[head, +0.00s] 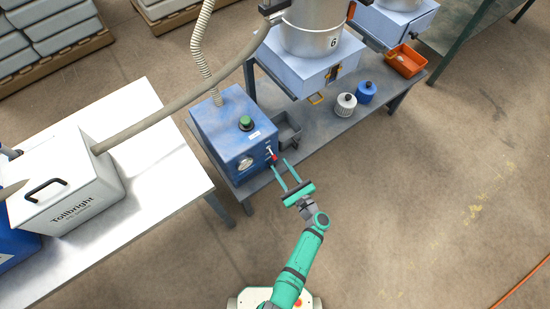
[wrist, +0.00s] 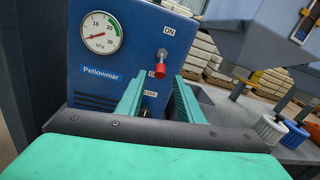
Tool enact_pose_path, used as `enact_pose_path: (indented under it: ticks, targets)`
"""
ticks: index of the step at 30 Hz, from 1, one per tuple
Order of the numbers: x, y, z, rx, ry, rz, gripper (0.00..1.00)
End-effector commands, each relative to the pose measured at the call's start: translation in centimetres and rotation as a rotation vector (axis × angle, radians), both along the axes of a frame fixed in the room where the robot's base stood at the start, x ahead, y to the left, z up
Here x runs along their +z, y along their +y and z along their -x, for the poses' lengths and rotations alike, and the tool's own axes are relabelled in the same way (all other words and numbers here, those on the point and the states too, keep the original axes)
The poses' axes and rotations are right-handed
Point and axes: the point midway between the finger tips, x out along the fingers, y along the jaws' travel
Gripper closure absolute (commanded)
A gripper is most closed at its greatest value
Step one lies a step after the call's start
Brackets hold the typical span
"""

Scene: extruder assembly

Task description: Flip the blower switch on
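The blower is a blue box (head: 225,140) with a gauge and a dark green knob on top. Its toggle switch (wrist: 159,70) has a silver lever and a red tip. The lever points down, away from the ON label above, and its tip partly covers a lower label. The red tip also shows at the box's right side in the head view (head: 274,157). My gripper (head: 279,164) is open and empty in front of that panel. In the wrist view its green fingers (wrist: 158,84) stand left and right below the tip; contact cannot be told.
A gauge (wrist: 101,32) and a Pellowmar label sit left of the switch. White and blue capped jars (head: 346,105) and an orange tray (head: 405,61) are farther right. A hose crosses above.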

Motion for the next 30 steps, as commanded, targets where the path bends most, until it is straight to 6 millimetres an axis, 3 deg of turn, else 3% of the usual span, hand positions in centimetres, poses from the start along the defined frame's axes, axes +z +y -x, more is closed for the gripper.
enact_pose_path:
  ticks: [9, 22, 26, 30]
  targets:
    - [0.0, 2.3, -3.8, 0.001, 0.0, 0.001, 0.66]
    - [0.0, 2.6, -4.5, -0.001, 0.0, 0.001, 0.66]
    - [0.0, 2.7, -4.5, -0.001, 0.0, 0.001, 0.97]
    - [0.0, 2.6, -4.5, -0.001, 0.0, 0.001, 1.0]
